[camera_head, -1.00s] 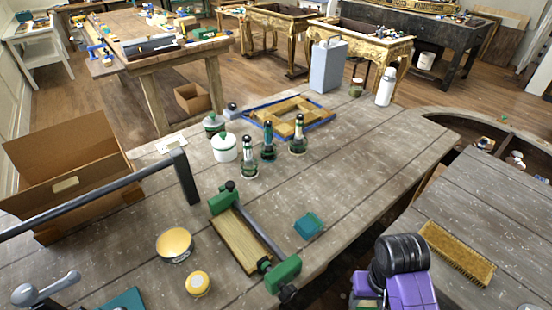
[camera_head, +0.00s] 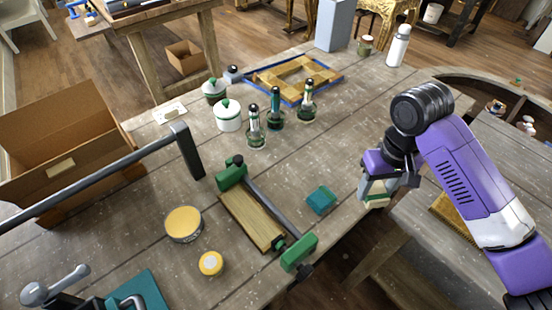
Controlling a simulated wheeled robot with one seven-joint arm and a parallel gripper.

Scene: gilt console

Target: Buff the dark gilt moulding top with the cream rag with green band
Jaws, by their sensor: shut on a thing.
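My gripper (camera_head: 376,188) hangs at the right, over the front right edge of the grey plank bench. It is shut on a small cream piece with a green part, which looks like the cream rag with green band (camera_head: 377,202); the fingers and wrist hide much of it. Gilt furniture (camera_head: 388,14) stands across the room at the top edge, cut off by the picture. I cannot make out the dark gilt moulding top in this view.
A white bottle (camera_head: 398,46) stands at the far corner.

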